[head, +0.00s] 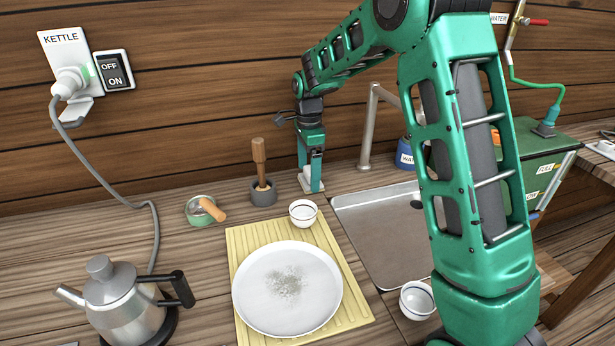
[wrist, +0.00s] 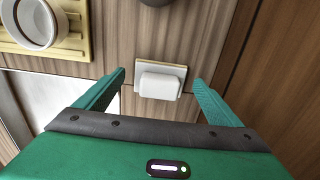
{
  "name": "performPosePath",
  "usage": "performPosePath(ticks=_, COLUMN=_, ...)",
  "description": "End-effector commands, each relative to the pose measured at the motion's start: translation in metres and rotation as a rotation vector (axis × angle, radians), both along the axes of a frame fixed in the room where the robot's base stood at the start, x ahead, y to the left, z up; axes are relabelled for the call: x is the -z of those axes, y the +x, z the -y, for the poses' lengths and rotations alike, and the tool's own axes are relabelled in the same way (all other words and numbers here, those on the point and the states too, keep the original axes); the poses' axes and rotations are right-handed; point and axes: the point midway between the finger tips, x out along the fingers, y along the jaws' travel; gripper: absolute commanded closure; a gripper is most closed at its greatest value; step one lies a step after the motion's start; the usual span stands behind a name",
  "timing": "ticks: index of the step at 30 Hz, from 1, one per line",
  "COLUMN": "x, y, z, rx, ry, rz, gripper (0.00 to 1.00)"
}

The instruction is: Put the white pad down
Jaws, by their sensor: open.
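The white pad (wrist: 158,86) is a small rounded block on a thin pale base plate (wrist: 177,71) on the wooden counter. In the wrist view it lies between the two spread fingers of my gripper (wrist: 159,78), with a gap on each side. In the head view my gripper (head: 311,158) points down at the back of the counter, and the pad (head: 316,168) shows partly behind its finger. My gripper is open and appears to hold nothing. Whether the pad's underside rests fully on the plate is hard to tell.
A grey mortar with wooden pestle (head: 259,170) stands just left of my gripper. A white cup (head: 303,213) and a large plate with grey powder (head: 255,295) are on a yellow mat (head: 245,240). A metal sink (head: 380,225) is at right, a kettle (head: 125,305) at left. The wall is close behind.

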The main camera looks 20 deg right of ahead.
Motion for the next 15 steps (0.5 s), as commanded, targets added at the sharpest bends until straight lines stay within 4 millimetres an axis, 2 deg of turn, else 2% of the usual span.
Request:
performPosePath(ticks=9, x=-0.064, y=0.001, z=0.000, rx=0.001, ry=0.000, rz=0.004, gripper=0.12)
performPosePath(ticks=15, x=-0.092, y=0.001, z=0.000, rx=0.000, ry=0.000, rz=0.002, gripper=0.12)
